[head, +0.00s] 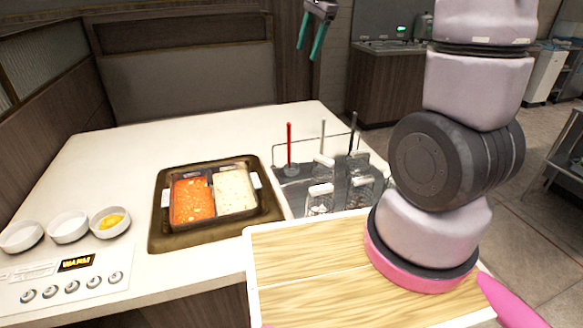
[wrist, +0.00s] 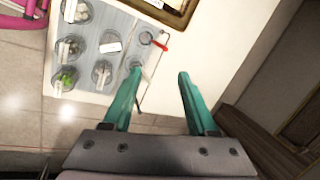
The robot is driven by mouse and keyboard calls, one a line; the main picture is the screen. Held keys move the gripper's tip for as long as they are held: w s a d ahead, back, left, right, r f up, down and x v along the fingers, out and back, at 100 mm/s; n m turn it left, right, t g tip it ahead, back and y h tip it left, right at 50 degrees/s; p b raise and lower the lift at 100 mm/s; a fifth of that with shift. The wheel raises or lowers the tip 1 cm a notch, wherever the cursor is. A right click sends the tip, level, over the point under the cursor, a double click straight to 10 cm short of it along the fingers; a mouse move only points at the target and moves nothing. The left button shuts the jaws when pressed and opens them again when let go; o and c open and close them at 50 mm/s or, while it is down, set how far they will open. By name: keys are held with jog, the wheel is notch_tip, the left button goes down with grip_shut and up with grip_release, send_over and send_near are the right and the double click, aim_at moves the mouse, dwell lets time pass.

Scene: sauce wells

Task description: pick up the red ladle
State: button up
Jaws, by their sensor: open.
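The red ladle (head: 289,146) stands upright in a clear jar at the back left of the grey condiment tray in the head view. In the wrist view the red ladle (wrist: 158,43) shows from above as a short red handle beside its jar. My gripper (head: 311,56) has teal fingers and hangs well above the counter, behind and above the ladle in the head view. In the wrist view my gripper (wrist: 158,75) is open and empty, with the ladle beyond the fingertips, apart from them.
A grey tray (wrist: 119,20) holds several jars; a white and a black handle also stand up there. A two-part pan (head: 214,167) of orange and white sauces sits left of it. Three small bowls (head: 69,227) are at far left. The back counter is clear.

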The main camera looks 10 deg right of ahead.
jog(key=w+a+f+m+g+h, duration=0.1)
jog(key=w+f+m, duration=0.1)
jog(key=w+f, duration=0.4)
jog(key=w+a+f+m+g, duration=0.1)
jog(key=w+a+f+m, duration=0.15)
jog(key=f, duration=0.65)
jog(key=m+h, duration=0.1)
send_over(289, 138)
jog(key=w, duration=0.1)
jog(key=shift+g, duration=0.4)
notch_tip(289, 138, down, 8)
jog(key=shift+a, duration=0.15)
notch_tip(289, 138, down, 5)
jog(key=shift+r, duration=0.1)
jog(key=shift+d+f, duration=0.2)
jog(key=shift+f, duration=2.9)
grip_shut()
